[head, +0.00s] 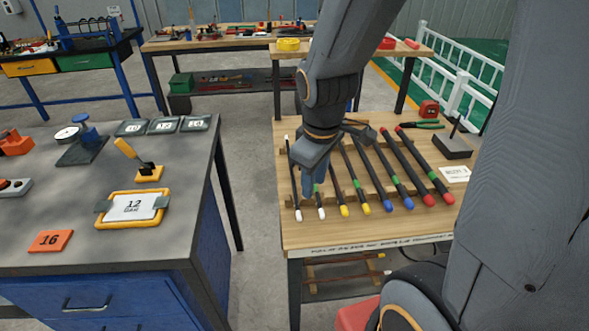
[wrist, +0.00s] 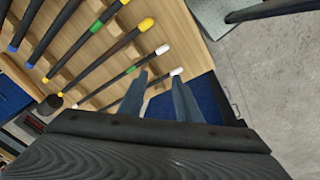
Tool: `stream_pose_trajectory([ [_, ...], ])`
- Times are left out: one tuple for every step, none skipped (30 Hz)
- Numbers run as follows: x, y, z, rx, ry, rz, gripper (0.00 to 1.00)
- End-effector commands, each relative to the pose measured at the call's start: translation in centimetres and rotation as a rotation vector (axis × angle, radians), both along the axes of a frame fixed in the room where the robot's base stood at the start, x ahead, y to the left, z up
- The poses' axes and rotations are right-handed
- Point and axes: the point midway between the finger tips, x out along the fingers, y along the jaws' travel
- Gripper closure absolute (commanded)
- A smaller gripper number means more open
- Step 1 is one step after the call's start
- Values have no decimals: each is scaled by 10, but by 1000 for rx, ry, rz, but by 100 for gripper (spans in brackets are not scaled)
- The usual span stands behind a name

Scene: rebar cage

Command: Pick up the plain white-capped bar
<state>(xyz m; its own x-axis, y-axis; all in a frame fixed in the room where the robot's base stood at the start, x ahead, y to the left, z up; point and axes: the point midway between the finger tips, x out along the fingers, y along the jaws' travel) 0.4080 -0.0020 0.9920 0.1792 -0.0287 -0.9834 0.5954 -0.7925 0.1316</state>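The plain white-capped bar (head: 297,200) is the leftmost dark bar on the wooden table, with no coloured band visible. In the wrist view its white cap (wrist: 177,72) shows at the tip of the right finger, and its shaft runs behind the fingers. Beside it lies another white-capped bar with a green band (head: 320,205), also in the wrist view (wrist: 130,70). My gripper (head: 315,190) is over the left end of the row, pointing down. In the wrist view its fingers (wrist: 160,77) are apart, with nothing seen held. Whether they touch a bar is unclear.
Yellow-, blue- and red-capped bars (head: 388,205) lie to the right on the wooden rack. Pliers (head: 428,125), a red tape measure (head: 429,109) and a dark stand (head: 452,147) are at the table's right. A grey workbench (head: 100,220) stands left, across a floor gap.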

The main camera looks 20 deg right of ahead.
Motion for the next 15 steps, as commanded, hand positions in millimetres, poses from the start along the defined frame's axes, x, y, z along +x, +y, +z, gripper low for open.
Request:
stream_pose_trajectory([
  [10,0,-2,-32,-8,135,69],
  [15,0,-2,-52,-13,223,69],
  [23,-1,-3,-81,-18,343,69],
  [28,-1,-3,-103,-23,430,69],
  [34,-1,-3,-127,-25,520,69],
  [41,-2,-4,-158,-29,637,69],
  [46,-2,-5,-182,-31,725,69],
  [52,-2,-5,-208,-35,814,69],
  [59,-2,-5,-241,-37,930,69],
  [64,-2,-6,-266,-37,1019,69],
  [70,-2,-6,-293,-38,1106,69],
  [77,-2,-7,-329,-38,1223,69],
  [82,-1,-7,-356,-37,1310,69],
  [88,-1,-7,-383,-36,1395,69],
  [94,-1,-8,-420,-32,1508,69],
])
